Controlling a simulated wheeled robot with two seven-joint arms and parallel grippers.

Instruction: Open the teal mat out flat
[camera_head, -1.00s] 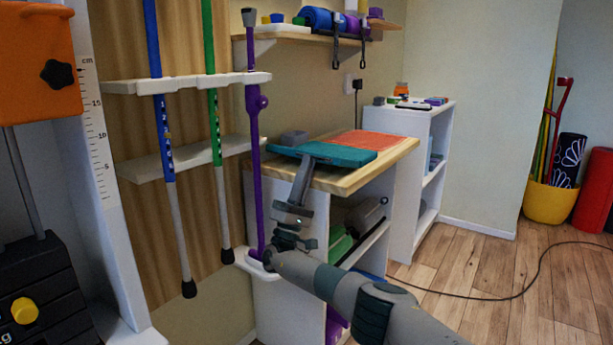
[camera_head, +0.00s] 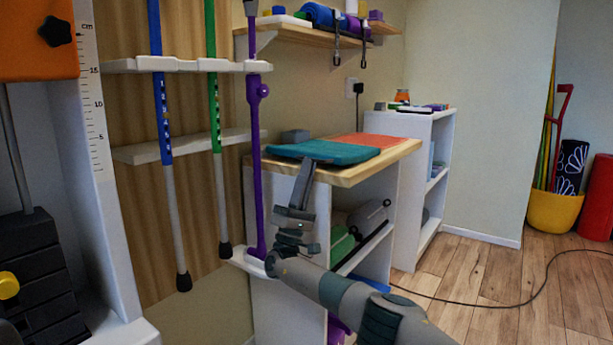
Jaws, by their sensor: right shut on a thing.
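The teal mat (camera_head: 345,151) lies on the wooden top of a white cabinet. It looks folded, with a thick edge toward me. An orange-red surface (camera_head: 378,141) shows flat behind and to the right of it; I cannot tell whether it is part of the mat. My right gripper (camera_head: 304,172) reaches up from below and is shut on the near left edge of the teal mat. The fingertips are partly hidden by the gripper body and the mat's edge. My left gripper is not in view.
The wooden top (camera_head: 400,152) has a bare strip at its front right. A purple pole (camera_head: 256,170) stands close on the left, beside blue and green crutches. A wall shelf (camera_head: 300,30) hangs above. A cable crosses the floor.

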